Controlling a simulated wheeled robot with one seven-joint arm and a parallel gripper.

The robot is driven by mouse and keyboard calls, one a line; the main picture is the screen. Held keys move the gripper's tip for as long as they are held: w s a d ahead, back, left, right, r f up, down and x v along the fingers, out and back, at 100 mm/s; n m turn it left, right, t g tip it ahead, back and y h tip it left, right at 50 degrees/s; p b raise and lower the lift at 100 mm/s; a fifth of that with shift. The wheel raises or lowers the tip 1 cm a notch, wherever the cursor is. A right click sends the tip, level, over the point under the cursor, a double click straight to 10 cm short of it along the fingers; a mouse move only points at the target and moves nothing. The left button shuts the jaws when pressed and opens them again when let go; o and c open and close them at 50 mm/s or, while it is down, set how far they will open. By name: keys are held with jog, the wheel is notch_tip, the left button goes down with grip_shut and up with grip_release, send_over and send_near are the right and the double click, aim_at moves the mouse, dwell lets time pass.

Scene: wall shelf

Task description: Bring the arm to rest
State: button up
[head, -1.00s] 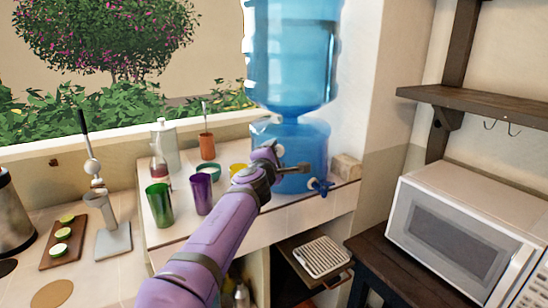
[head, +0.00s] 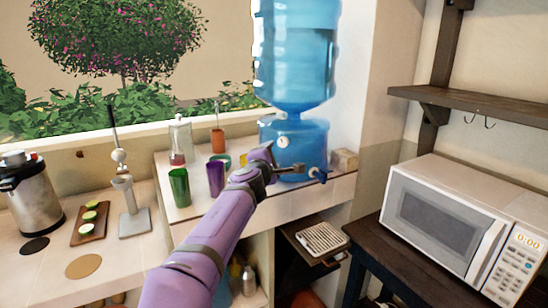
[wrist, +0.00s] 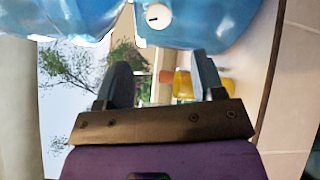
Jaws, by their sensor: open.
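My purple arm reaches up from the bottom of the head view, and my gripper (head: 271,167) is at its end, in front of the blue water dispenser (head: 300,133). In the wrist view my gripper (wrist: 162,80) shows two dark fingers apart with nothing held between them. The blue dispenser (wrist: 215,22) fills the top of the wrist view, with a round white knob (wrist: 158,16) on it. A yellow object (wrist: 183,86) shows beyond the fingers, apart from them as far as I can tell.
A green cup (head: 179,187) and a purple cup (head: 215,178) stand left of my arm on the raised counter. A microwave (head: 450,215) stands at right under a wooden shelf (head: 470,100).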

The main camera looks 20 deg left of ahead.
jog(key=w+d+m+g+h, duration=0.1)
jog(key=w+d+m+h, duration=0.15)
jog(key=d, duration=0.45)
jog(key=w+d+m+g+h, duration=0.1)
jog(key=w+d+m+h, duration=0.2)
jog(key=d, duration=0.4)
jog(key=s+d+f+m+g, duration=0.15)
jog(key=d+m+g, duration=0.35)
jog(key=d, duration=1.1)
jog(key=d+f+m+g, duration=0.2)
jog(key=d+m+g, duration=0.3)
jog(key=d, duration=1.1)
jog(key=s+d+r+m+g+y, duration=0.1)
jog(key=s+d+r+m, duration=0.15)
jog(key=s, duration=0.35)
jog(key=s+d+r+m+y, duration=0.1)
jog(key=s+d+r+y, duration=0.1)
jog(key=s+d+r, duration=0.3)
jog(key=s+d+r+m+g+y, duration=0.1)
jog(key=s+d+r+m, duration=0.15)
jog(key=s, duration=0.55)
jog(key=s+r, duration=0.2)
jog(key=s, duration=0.9)
jog(key=s+r+t, duration=0.1)
jog(key=s+r, duration=0.2)
jog(key=s, duration=0.8)
jog(key=shift+s+r+m, duration=0.15)
jog(key=shift+s+m, duration=0.25)
jog(key=shift+m, duration=0.05)
